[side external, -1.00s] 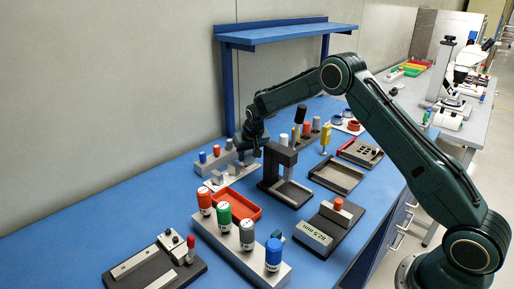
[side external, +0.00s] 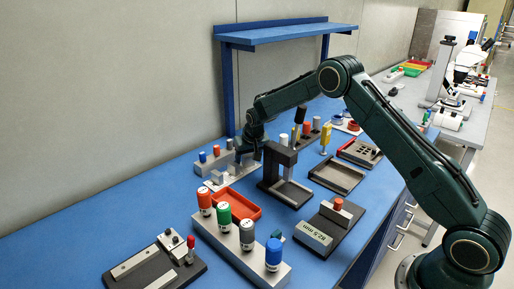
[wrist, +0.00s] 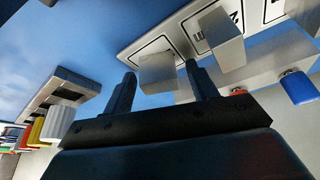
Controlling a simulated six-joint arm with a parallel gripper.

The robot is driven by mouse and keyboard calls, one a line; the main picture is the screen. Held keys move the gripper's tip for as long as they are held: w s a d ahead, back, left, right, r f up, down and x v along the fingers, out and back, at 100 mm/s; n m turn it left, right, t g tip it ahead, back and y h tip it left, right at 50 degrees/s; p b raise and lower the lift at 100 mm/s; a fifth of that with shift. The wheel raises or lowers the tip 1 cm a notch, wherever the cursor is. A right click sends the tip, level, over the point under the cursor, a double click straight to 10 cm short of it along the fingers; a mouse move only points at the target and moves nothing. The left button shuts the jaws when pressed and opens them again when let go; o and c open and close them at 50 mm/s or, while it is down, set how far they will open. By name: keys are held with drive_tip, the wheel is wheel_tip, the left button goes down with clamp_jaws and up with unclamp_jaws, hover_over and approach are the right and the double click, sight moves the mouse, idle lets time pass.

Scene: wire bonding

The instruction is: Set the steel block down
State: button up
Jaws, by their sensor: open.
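My gripper (wrist: 160,69) is open in the wrist view, with its two dark fingers apart. A steel block (wrist: 157,76) shows between the fingertips, at a white card (wrist: 150,42) with printed outlines; I cannot tell whether a finger touches it. A second steel block (wrist: 226,52) stands to the right on the same card. In the side view my gripper (side external: 248,152) is low over the far part of the blue bench, close to the white card (side external: 208,186). The arm and small scale hide the exact contact there.
A grey rack with capped bottles (side external: 203,162) stands just behind the card. A dark upright stand (side external: 270,168) is close on the right, and a red tray (side external: 240,207) lies in front. A larger bottle rack (side external: 225,243) is nearer. Bare blue bench lies at the left.

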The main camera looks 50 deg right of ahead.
drive_tip(key=shift+r, duration=0.15)
drive_tip(key=v, duration=1.2)
drive_tip(key=shift+r, duration=0.1)
idle(0.5)
drive_tip(key=s+a+r+n+y, duration=0.1)
drive_tip(key=s+a+r, duration=0.2)
drive_tip(key=s+r, duration=0.6)
drive_tip(key=s+a+r+n, duration=0.1)
drive_tip(key=s+a+r, duration=0.1)
drive_tip(key=s+r, duration=0.75)
drive_tip(key=s+a+f+n, duration=0.1)
drive_tip(key=s+f, duration=0.1)
drive_tip(key=s, duration=0.9)
drive_tip(key=s+a+f+n+t, duration=0.1)
drive_tip(key=s+a+f, duration=0.1)
drive_tip(key=s, duration=1)
drive_tip(key=shift+s+f+y, duration=0.2)
drive_tip(key=shift+f+y, duration=0.2)
